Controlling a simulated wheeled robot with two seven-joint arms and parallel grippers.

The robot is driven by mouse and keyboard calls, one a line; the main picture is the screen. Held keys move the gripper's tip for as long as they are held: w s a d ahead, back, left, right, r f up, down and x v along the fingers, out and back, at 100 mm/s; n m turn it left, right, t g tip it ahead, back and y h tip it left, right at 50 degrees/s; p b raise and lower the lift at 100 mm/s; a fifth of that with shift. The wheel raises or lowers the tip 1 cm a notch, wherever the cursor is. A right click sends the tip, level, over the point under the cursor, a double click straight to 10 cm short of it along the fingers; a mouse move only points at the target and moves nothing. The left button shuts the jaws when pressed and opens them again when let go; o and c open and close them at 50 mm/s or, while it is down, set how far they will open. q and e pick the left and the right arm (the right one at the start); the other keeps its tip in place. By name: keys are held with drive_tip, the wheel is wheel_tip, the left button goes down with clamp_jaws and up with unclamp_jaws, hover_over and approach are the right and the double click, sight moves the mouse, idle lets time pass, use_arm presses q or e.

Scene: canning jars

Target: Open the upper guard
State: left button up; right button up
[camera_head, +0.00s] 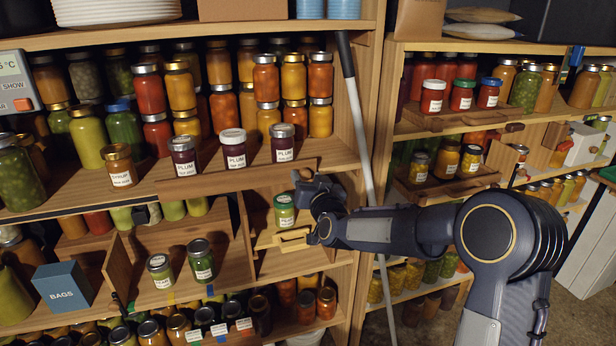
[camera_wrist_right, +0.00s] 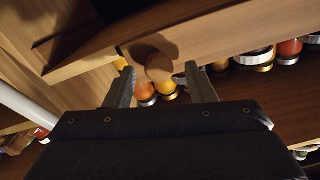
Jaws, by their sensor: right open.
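A wooden rail (camera_head: 225,181), which looks like the upper guard, runs along the front of the upper shelf, below the plum jars. It lies across the shelf front. My right gripper (camera_head: 299,184) is at its right end. In the right wrist view, the open fingers (camera_wrist_right: 159,70) stand on either side of a round wooden knob (camera_wrist_right: 157,66) in front of a wooden board (camera_wrist_right: 225,28). The knob sits between the fingers with gaps visible; contact cannot be told. In the head view my gripper hides the knob. My left gripper is not in view.
Plum jars (camera_head: 233,155) stand just behind the rail. A grey pole (camera_head: 356,125) leans beside my right forearm. Two green jars (camera_head: 200,262) stand lower left.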

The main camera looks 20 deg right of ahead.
drive_tip(key=shift+w, duration=0.15)
clamp_jaws()
idle(0.4)
